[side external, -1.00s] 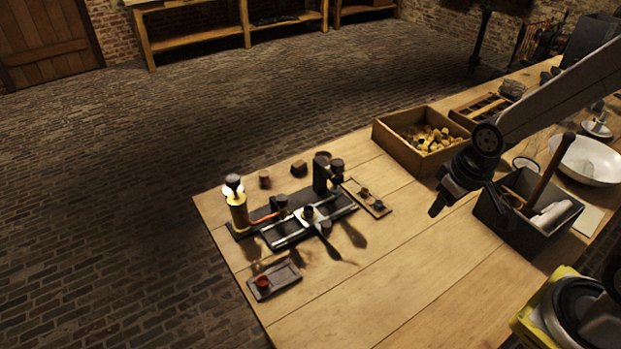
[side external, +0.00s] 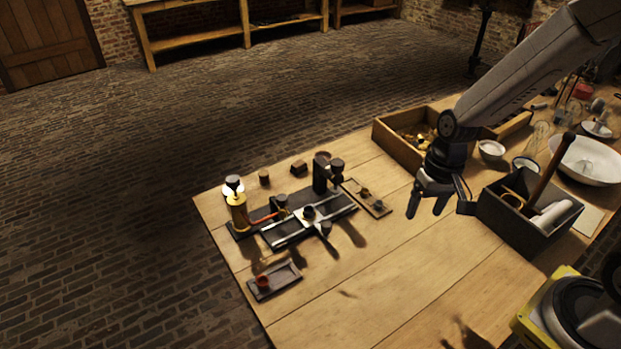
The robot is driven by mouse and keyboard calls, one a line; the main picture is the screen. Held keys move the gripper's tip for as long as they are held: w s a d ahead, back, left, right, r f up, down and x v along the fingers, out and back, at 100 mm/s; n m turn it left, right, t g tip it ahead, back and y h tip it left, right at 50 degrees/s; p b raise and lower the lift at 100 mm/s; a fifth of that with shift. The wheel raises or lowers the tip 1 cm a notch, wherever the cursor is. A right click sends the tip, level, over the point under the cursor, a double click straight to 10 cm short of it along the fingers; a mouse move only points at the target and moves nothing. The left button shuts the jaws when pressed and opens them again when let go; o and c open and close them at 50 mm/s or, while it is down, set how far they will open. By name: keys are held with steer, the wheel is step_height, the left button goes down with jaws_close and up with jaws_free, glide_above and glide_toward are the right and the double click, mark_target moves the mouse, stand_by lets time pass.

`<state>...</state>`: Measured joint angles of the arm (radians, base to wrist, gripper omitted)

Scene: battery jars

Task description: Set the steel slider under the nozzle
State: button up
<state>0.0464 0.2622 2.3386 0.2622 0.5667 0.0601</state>
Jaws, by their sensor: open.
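A dark fixture stands on the left part of the bench. Bright steel rails (side external: 287,232) run along its front, with a small dark round piece (side external: 308,212) at their middle; this looks like the part that the slider carries. A dark knob (side external: 326,228) sits at the front. A dark upright post (side external: 320,177) stands behind the rails, and a small dark head (side external: 281,201) is at the end of an orange tube. Which of these bears the nozzle is too small to tell. My gripper (side external: 427,205) is open and empty, fingers down, above the bench, well right of the fixture.
A brass lamp (side external: 238,212) glows at the fixture's left. A small tray (side external: 286,272) with a red cup lies in front, another tray (side external: 352,187) to the right. A wooden crate (side external: 393,147) and a dark toolbox (side external: 515,227) flank my gripper.

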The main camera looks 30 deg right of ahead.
mark_target(331, 224)
steer(key=w+a+f+m+y, duration=0.1)
steer(key=w+f+m+y, duration=0.4)
steer(key=w+a+f+m+t+y, duration=0.1)
steer(key=w+a+f+m+y, duration=0.1)
steer(key=w+f+m+y, duration=0.3)
steer(key=w+a+f+m+y, duration=0.2)
steer(key=w+f+m+y, duration=0.3)
steer(key=w, duration=0.1)
steer(key=shift+t, duration=0.4)
steer(key=shift+w+d+f+m+t+y, duration=0.4)
steer(key=shift+w+f+m+t+y, duration=0.15)
steer(key=shift+f+m+t, duration=0.2)
steer(key=shift+w+a, duration=0.25)
steer(key=shift+a, duration=1.05)
steer(key=shift+w+a, duration=0.2)
steer(key=shift+a, duration=1.05)
steer(key=shift+w+a, duration=0.25)
steer(key=shift+a, duration=1.05)
steer(key=shift+c, duration=0.3)
jaws_close()
